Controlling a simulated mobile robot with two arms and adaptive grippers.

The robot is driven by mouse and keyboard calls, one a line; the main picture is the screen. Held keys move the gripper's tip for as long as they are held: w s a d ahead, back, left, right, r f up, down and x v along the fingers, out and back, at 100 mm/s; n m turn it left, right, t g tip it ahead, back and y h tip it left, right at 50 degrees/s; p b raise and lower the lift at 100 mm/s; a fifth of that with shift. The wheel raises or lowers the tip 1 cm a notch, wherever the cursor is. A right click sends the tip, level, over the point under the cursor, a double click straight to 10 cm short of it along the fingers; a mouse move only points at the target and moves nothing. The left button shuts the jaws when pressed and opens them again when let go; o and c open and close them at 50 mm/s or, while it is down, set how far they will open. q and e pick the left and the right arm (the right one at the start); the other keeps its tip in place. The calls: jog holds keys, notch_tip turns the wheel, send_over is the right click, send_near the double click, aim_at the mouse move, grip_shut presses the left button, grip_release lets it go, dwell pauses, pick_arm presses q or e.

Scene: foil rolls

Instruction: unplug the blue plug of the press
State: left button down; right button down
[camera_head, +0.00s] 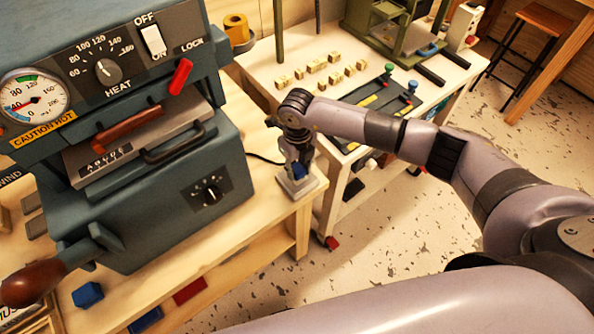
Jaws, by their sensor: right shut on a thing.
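The blue plug (298,171) shows low between the fingers of my right gripper (297,165), above a light grey socket block (298,187) at the bench's right edge. My right gripper points down and is shut on the plug. Whether the plug is seated in the block or just clear of it, I cannot tell. A black cord (264,159) runs from the press (150,200) toward the plug. The press is large and blue-grey, with a gauge, a heat knob and an OFF/ON switch (153,40). My left gripper is not in view.
The press fills the left of the wooden bench (232,240). Blue blocks (88,294) and a red block (189,290) lie at the front. A white cart (350,75) with letter tiles and tools stands behind. A stool (530,45) is at the far right.

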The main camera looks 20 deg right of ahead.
aim_at(297, 168)
jog(key=shift+r+p, duration=1.55)
jog(key=shift+r, duration=0.95)
